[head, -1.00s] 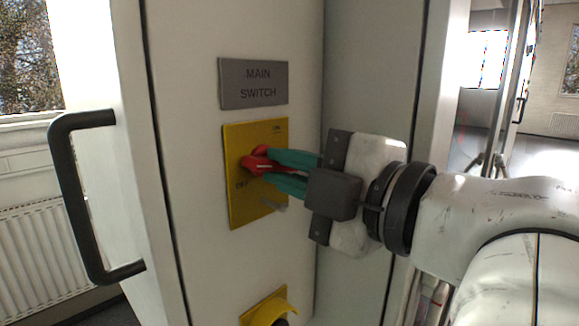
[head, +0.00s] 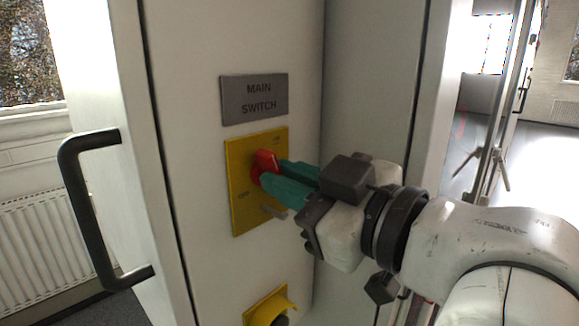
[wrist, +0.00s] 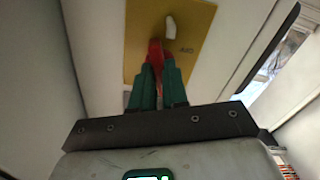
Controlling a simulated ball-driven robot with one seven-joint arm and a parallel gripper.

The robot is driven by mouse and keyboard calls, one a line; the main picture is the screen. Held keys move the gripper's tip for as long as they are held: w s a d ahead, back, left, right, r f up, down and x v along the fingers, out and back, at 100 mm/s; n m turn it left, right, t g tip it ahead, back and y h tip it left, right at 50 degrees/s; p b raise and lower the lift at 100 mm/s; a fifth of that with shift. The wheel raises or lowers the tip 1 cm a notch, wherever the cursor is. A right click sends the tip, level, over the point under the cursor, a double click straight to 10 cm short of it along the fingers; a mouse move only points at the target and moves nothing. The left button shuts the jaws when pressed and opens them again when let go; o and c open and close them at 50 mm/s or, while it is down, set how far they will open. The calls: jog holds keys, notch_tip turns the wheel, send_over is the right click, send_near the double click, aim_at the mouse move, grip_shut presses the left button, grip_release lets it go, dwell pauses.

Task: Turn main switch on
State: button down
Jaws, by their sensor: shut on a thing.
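The main switch is a red rotary knob (head: 265,164) on a yellow plate (head: 243,218), under a grey "MAIN SWITCH" sign (head: 254,99). The plate has an OFF mark at its left and a small mark at its upper right, likely ON. The knob's handle stands nearly upright, slightly tilted. My gripper (head: 272,178) comes from the right, its teal fingers shut on the knob and hiding part of it. In the wrist view the red knob (wrist: 155,52) sits between the fingertips, in front of the yellow plate (wrist: 140,22).
A grey tab (head: 273,211) sticks out at the plate's lower right. Below is a second yellow fitting with a curved guard (head: 268,307). A black door handle (head: 82,215) is at the left. A grey panel (head: 370,90) stands close behind my gripper at the right.

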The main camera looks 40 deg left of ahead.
jog(key=shift+f+m+p, duration=0.1)
jog(key=shift+m+p, duration=1.15)
jog(key=shift+m, duration=0.85)
jog(key=c, duration=1.1)
grip_release()
jog(key=shift+c, duration=0.2)
jog(key=d+b, duration=0.3)
jog(key=d, duration=0.7)
jog(key=shift+s+d, duration=0.4)
